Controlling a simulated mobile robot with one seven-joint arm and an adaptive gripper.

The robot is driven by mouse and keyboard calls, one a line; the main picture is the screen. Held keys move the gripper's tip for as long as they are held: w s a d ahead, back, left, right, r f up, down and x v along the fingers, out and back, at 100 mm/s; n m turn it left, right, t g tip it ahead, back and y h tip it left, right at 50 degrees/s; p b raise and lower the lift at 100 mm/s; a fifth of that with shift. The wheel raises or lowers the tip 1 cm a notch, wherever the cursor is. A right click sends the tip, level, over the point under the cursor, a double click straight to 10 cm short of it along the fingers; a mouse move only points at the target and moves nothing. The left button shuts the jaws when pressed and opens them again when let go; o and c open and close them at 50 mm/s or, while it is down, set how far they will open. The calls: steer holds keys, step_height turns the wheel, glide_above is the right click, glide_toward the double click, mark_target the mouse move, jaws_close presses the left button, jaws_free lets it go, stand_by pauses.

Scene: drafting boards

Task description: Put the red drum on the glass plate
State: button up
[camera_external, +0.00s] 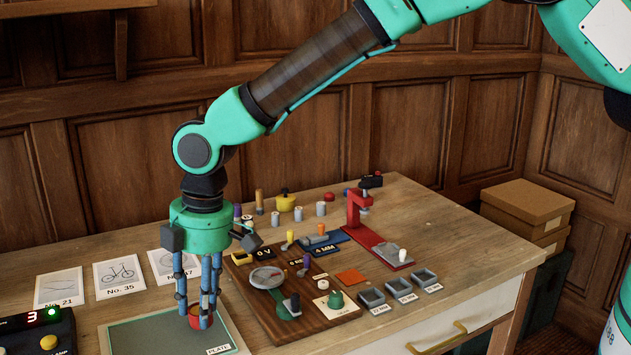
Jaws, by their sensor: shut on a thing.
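My gripper (199,316) points down at the lower left of the table, its blue fingers closed around the red drum (205,329). The drum is small and red, with a yellowish patch showing between the fingers, which hide part of it. The glass plate (140,337) is a flat grey-green sheet with a pale border and a label reading PLATE at its lower right. The drum and fingertips are over the plate's right half. I cannot tell whether the drum touches the glass. The plate's near edge is cut off by the frame.
A black box with a red digit and a yellow button (49,342) stands left of the plate. Picture cards (119,274) lie behind it. To the right is a brown board (325,318) with a dial and small tools. A red stand (371,240) and grey trays (372,299) are farther right.

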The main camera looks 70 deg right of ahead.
steer(key=shift+f+b, duration=0.45)
steer(key=shift+f, duration=1.4)
steer(key=shift+f, duration=0.1)
steer(key=o, duration=1.3)
steer(key=r+p, duration=0.1)
steer(key=r, duration=0.3)
steer(key=s+r+p, duration=0.1)
steer(key=r, duration=0.3)
steer(key=d+r+p, duration=0.1)
steer(key=r, duration=0.3)
steer(key=shift+s, duration=0.15)
steer(key=shift+r, duration=0.1)
